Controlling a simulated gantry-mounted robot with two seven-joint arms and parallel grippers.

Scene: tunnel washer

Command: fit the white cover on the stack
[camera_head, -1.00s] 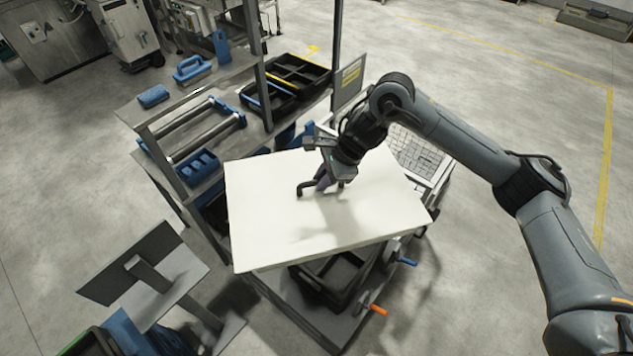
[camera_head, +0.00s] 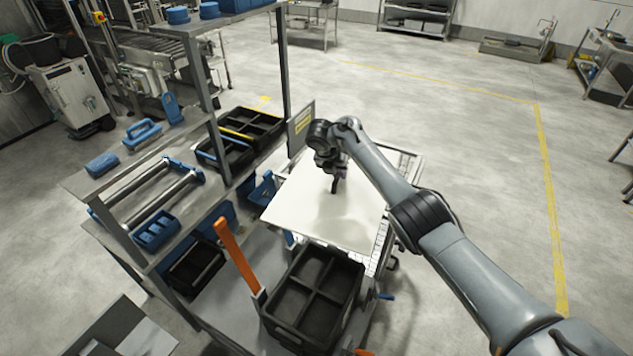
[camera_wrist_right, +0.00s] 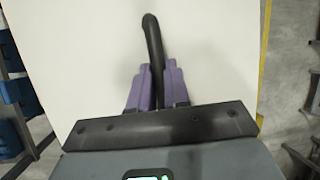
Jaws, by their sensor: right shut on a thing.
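The white cover (camera_head: 325,215) is a flat rectangular panel with a black handle, lying over a pale gridded stack (camera_head: 381,243) whose edges show at its right side. I cannot tell whether it rests on the stack or hangs just above it. My right gripper (camera_head: 335,184) is shut on the handle from above. In the right wrist view the purple fingers (camera_wrist_right: 158,90) close around the black handle (camera_wrist_right: 152,40), with the cover (camera_wrist_right: 85,55) filling most of the background. My left gripper is not in view.
A black crate with divided compartments (camera_head: 315,290) stands in front of the cover, beside an orange upright bar (camera_head: 237,256). A shelf unit (camera_head: 185,215) with blue tools and black bins is at left. Floor at right is clear.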

